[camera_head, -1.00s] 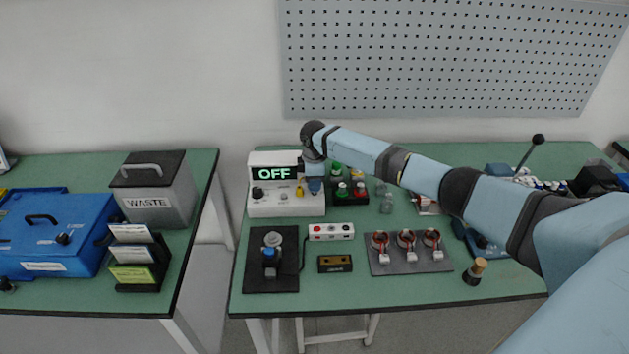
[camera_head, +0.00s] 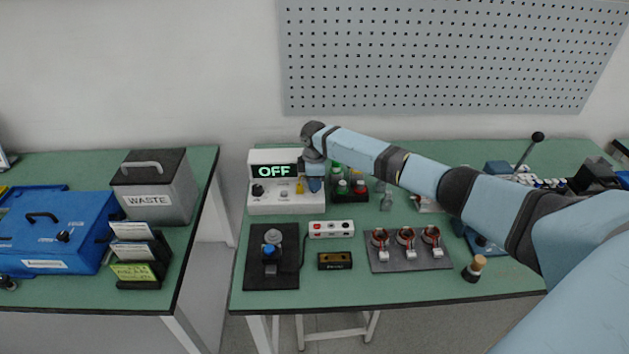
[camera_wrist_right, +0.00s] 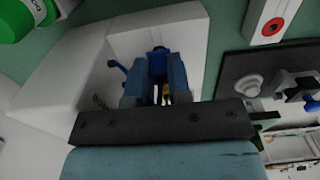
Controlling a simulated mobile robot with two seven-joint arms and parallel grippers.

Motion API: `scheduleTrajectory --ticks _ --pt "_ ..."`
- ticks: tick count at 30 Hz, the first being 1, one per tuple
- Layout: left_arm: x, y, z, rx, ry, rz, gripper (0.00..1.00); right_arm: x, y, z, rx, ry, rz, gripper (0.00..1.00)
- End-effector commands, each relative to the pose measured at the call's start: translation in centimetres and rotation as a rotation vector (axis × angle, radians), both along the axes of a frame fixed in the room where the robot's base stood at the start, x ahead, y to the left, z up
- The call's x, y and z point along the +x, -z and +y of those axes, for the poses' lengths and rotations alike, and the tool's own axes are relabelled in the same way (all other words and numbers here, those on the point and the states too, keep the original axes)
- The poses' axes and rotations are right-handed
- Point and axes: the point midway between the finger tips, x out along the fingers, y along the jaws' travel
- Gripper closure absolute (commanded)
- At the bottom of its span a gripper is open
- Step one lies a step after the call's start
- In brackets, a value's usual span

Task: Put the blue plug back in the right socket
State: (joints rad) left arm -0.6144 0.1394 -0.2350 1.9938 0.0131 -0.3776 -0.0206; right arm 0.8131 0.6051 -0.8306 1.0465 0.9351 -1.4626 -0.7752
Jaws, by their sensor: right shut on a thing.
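My right gripper (camera_head: 314,186) is at the right end of the white tester (camera_head: 287,206), whose display reads OFF. In the right wrist view, the gripper (camera_wrist_right: 165,98) is shut on the blue plug (camera_wrist_right: 158,60), seen between its two blue-grey fingers over the tester's white housing (camera_wrist_right: 182,38). A yellow plug (camera_head: 300,187) sits on the tester just left of the gripper. The fingers and plug hide the right socket, so I cannot tell whether the plug is seated. My left gripper is not in view.
In front are a white strip box (camera_head: 331,229), a black plate (camera_head: 257,270) with a fixture, and a grey plate with several copper-wound parts (camera_head: 410,262). The green table's front edge is mostly clear.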

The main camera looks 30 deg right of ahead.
Motion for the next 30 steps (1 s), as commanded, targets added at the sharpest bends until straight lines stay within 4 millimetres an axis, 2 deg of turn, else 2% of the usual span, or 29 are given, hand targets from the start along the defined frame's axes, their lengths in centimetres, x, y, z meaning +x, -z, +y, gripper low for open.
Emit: scheduleTrajectory --ticks 30 --pt "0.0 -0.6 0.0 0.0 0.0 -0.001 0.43 0.0 1.0 0.0 0.0 -0.001 0.0 1.0"
